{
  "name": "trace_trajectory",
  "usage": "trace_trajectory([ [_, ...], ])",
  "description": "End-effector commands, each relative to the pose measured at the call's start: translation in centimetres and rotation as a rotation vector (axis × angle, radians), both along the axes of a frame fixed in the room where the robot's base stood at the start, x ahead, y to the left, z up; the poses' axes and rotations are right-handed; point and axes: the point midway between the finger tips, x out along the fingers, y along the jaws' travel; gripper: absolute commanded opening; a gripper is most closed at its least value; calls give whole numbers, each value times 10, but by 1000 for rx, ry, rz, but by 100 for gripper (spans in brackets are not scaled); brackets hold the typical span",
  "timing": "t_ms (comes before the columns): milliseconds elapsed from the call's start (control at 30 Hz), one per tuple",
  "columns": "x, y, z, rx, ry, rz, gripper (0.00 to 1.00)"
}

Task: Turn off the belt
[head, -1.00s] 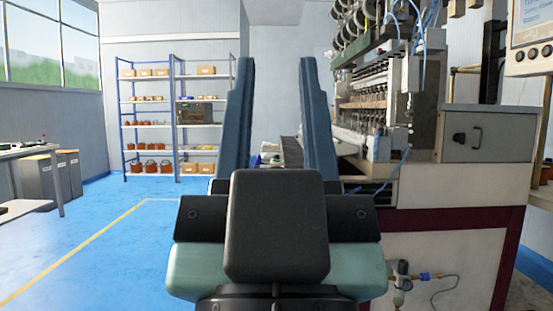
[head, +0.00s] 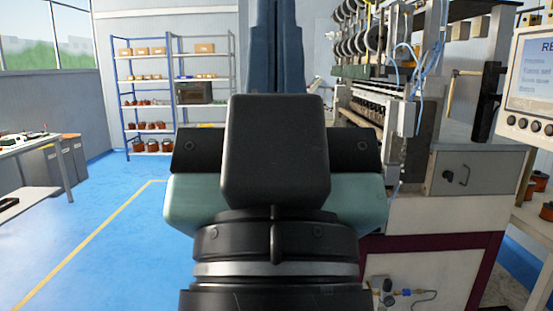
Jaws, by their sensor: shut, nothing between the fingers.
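My gripper (head: 275,45) is in the middle of the head view, its two dark blue fingers together, pointing up and away, with nothing between them. The coil winder (head: 440,215) stands to the right, a pale machine with a dark red band and spools on top. A control panel (head: 533,85) with a lit screen and a row of round buttons (head: 530,125) is at the right edge, partly cut off. My gripper is left of the panel and apart from it. The belt is not visible; my gripper and wrist hide the area behind them. No belt switch can be made out.
Blue shelves (head: 150,95) with boxes and parts stand at the back left. A workbench (head: 30,145) and grey cabinets (head: 50,165) are at the left edge. The blue floor (head: 110,215) with a yellow line is clear on the left. A side table (head: 535,215) is at the right edge.

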Motion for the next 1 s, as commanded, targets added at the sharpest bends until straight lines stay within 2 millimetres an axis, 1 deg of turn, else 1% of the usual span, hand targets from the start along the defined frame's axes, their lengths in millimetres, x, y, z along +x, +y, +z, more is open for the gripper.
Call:
trace_trajectory([
  [33, 0, 0, 36, 0, 0, 0, 0],
  [100, 0, 0, 59, 0, 0, 0, 0],
  [200, 0, 0, 87, -1, 0, 1, 0],
  [300, 0, 0, 104, -1, 0, 1, 0],
  [433, 0, 0, 110, -1, 0, 1, 0],
  [600, 0, 0, 107, -1, 1, 1, 0],
  [1000, 0, 0, 107, -1, 0, 1, 0],
])
